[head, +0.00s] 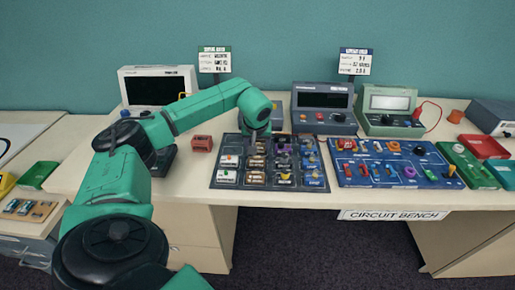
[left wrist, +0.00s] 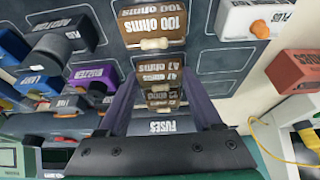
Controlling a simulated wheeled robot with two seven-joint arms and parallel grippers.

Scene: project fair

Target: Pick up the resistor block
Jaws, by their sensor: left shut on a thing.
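The resistor blocks are small brown blocks with printed ohm values, in a column on the dark parts board (head: 225,186). In the left wrist view, a brown block reading 47 ohms (left wrist: 160,77) sits between the fingers of my left gripper (left wrist: 160,84). Another brown block reading 100 ohms (left wrist: 152,25) lies just beyond it, apart from the fingers. More brown blocks show behind, partly hidden. In the head view, my left gripper (head: 257,137) points down at the board's upper middle and hides the block there. It is shut on the 47 ohms block. My right gripper is not in view.
A red block (head: 202,143) stands left of the board. A blue board (head: 345,180) with several parts lies to the right. Grey and green instruments (head: 389,110) stand behind. White blocks (left wrist: 250,20) and a purple block (left wrist: 95,80) sit near the gripper.

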